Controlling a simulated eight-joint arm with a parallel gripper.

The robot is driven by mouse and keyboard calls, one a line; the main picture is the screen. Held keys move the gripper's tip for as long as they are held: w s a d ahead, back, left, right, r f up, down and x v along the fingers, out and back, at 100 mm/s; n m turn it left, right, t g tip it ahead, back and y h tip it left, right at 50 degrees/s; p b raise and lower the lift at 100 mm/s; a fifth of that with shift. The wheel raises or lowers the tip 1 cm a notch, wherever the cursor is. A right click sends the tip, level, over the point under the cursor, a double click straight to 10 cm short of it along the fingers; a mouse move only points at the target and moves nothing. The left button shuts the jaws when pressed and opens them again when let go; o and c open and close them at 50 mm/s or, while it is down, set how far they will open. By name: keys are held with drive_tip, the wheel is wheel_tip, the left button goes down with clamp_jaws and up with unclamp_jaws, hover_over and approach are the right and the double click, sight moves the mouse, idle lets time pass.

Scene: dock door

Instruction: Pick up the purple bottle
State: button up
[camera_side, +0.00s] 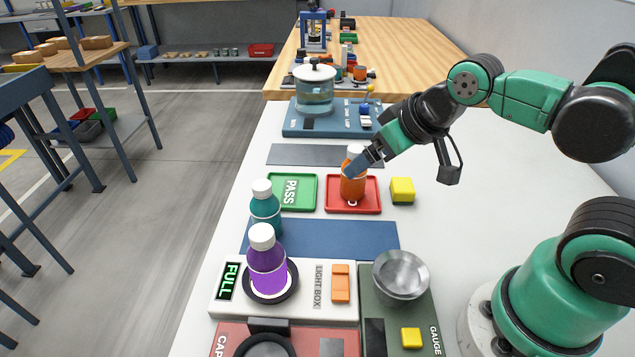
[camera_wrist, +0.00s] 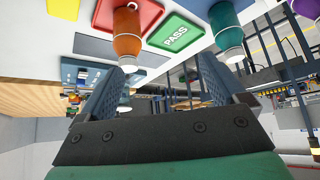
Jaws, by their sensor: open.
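The purple bottle (camera_side: 267,268) has a white cap and stands upright on the round black pad of the light box (camera_side: 222,303) in the side view. In the wrist view only part of the purple bottle (camera_wrist: 304,10) shows, at the top right corner. My gripper (camera_side: 356,166) is open and empty, far behind the purple bottle, beside the orange bottle (camera_side: 353,187). One finger covers part of the orange bottle in the side view; I cannot tell if they touch. In the wrist view my gripper (camera_wrist: 165,68) has its fingers spread apart with nothing between them.
A teal bottle (camera_side: 265,206) stands close behind the purple one, by the green PASS tray (camera_side: 305,180). The orange bottle stands on a red tray (camera_side: 372,204). A metal bowl (camera_side: 401,276) sits right of the light box. A yellow cube (camera_side: 402,190) is near the red tray.

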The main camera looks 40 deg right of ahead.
drive_tip(key=shift+c, duration=0.7)
drive_tip(key=n+g+y, duration=0.6)
drive_tip(key=n+y, duration=0.5)
drive_tip(key=n, duration=0.3)
approach(268, 229)
drive_tip(key=w+a+f, duration=0.2)
drive_tip(key=a+f, duration=0.2)
drive_tip(key=f, duration=0.1)
drive_tip(key=n+y, duration=0.1)
drive_tip(key=a+n+g+y, duration=0.1)
drive_tip(key=n, duration=0.1)
drive_tip(key=shift+s+a+n, duration=0.2)
drive_tip(key=shift+s+n, duration=0.1)
drive_tip(key=shift+s, duration=0.1)
drive_tip(key=shift+x, duration=2.8)
